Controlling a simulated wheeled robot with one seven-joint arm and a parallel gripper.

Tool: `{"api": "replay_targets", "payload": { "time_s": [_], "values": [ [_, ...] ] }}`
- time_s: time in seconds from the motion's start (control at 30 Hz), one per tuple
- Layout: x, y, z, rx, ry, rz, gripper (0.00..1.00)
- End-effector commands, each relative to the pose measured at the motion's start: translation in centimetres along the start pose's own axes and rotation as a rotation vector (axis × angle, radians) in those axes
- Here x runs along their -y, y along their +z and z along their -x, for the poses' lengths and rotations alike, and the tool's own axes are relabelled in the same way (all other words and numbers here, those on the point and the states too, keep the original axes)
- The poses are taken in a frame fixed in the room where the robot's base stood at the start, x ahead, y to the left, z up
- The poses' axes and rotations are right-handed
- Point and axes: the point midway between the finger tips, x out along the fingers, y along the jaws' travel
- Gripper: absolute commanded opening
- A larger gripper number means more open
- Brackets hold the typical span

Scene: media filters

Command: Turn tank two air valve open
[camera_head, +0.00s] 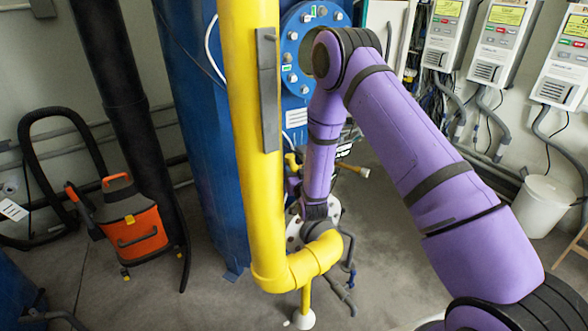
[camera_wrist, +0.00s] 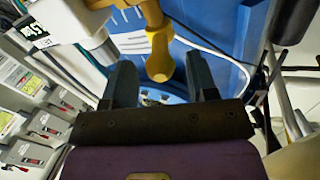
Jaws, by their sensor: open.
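A yellow valve handle (camera_wrist: 160,55) with a rounded end shows at the top centre of the wrist view, in front of the blue tank (camera_wrist: 225,35). My gripper (camera_wrist: 160,62) is open, with one dark finger on each side of the handle's end in the picture. I cannot tell whether the end lies between the fingers in depth or beyond them. No contact shows. In the head view the blue tank (camera_head: 187,130) stands behind a thick yellow pipe (camera_head: 250,150). My gripper is not clearly visible there, and the valve handle cannot be made out surely.
The thick yellow pipe stands close to my forearm and bends near the floor. Grey control boxes (camera_head: 505,30) with cables hang on the right wall. A white bin (camera_head: 545,205) stands below them. An orange wheeled machine (camera_head: 130,230) with a hose stands at left.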

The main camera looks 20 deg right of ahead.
Motion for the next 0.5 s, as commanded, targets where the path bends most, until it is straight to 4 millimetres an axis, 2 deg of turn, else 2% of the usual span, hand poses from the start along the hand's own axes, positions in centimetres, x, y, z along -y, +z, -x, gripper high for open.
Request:
{"api": "replay_targets", "payload": {
  "time_s": [0.1, 0.3, 0.5],
  "values": [
    [0.1, 0.0, 2.4, 0.002, 0.0, 0.0, 0.53],
    [0.0, 0.0, 5.8, 0.002, 0.0, 0.001, 0.53],
    [0.0, 0.0, 7.7, 0.001, 0.0, 0.001, 0.53]
  ]
}}
